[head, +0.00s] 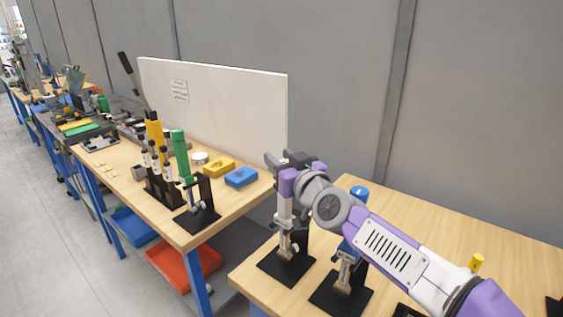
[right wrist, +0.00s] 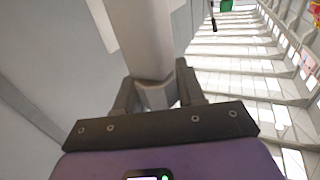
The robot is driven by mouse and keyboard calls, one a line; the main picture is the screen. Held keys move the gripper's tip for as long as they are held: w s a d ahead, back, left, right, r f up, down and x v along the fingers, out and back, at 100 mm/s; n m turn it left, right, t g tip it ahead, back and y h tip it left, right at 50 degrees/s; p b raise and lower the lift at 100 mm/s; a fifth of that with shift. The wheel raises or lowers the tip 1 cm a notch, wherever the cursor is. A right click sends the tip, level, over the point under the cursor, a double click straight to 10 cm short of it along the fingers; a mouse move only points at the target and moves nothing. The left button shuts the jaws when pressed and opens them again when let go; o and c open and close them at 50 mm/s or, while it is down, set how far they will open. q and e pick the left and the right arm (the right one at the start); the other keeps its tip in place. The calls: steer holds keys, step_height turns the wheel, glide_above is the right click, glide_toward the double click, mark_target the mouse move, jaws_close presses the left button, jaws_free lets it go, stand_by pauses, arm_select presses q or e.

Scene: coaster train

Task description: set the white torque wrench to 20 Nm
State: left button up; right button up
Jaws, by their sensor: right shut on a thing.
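The white torque wrench (head: 284,203) stands upright in a black stand (head: 284,264) near the left edge of the near table. My right gripper (head: 287,161) is at the top of this wrench and is shut on it. In the right wrist view, the pale grey-white shaft (right wrist: 145,40) of the wrench passes between the two dark fingers of my right gripper (right wrist: 156,95). The gripper and arm hide the upper part of the wrench in the head view. I cannot read any scale or setting. My left gripper is out of view.
A blue-topped wrench (head: 358,192) stands close on the right, partly behind my arm. A yellow knob (head: 477,262) shows farther right. On the far table (head: 226,209) are a green-handled wrench (head: 180,155), a blue bin (head: 241,177) and a yellow bin (head: 219,166). A gap separates the tables.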

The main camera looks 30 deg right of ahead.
steer(key=o, duration=1)
steer(key=shift+c, duration=0.2)
steer(key=s+p, duration=0.1)
steer(key=s, duration=0.6)
steer(key=shift+s, duration=0.3)
steer(key=shift+a, duration=0.1)
